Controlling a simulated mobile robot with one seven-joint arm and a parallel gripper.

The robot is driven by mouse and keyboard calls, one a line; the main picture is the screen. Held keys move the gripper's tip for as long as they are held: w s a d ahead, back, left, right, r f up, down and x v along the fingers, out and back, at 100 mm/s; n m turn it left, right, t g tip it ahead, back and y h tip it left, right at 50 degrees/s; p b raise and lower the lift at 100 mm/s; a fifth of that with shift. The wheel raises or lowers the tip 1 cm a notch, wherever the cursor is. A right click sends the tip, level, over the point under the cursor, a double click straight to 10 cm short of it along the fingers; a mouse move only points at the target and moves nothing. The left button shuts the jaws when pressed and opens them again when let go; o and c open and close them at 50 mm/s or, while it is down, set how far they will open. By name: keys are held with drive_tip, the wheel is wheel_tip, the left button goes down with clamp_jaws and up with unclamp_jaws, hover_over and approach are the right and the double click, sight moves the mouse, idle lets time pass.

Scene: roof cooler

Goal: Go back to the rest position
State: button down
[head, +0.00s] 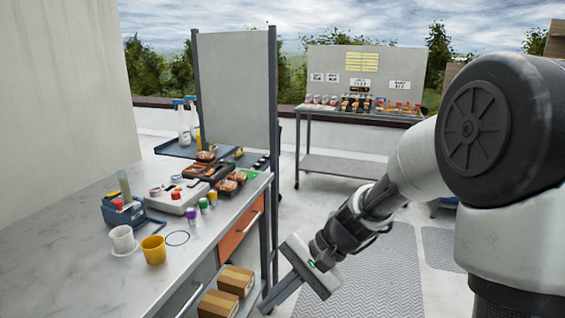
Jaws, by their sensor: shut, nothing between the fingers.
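My gripper (279,293) hangs low in the middle of the head view, in front of the counter's right end. It points down and to the left. Its fingers are together, with nothing between them. The fingertips show near the cardboard boxes on the lower shelf, and I cannot tell how far apart they are in depth. My arm comes in from the right side of the view.
The marble counter (85,265) holds a white cup (122,239), a yellow cup (153,250) and small coloured bottles. Cardboard boxes (235,281) sit below an orange drawer (240,232). A grey panel (236,90) stands behind. A stocked table (345,168) is at the back. Grey mats (375,265) cover open floor.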

drive_tip(key=s+d+r+n+t+h, duration=0.75)
drive_tip(key=s+d+r, duration=0.55)
drive_tip(key=d, duration=0.3)
wheel_tip(320, 180, up, 21)
drive_tip(key=p, duration=2.1)
drive_tip(key=shift+m+g+h, duration=0.35)
drive_tip(key=shift+m, duration=0.1)
drive_tip(key=shift+s, duration=0.1)
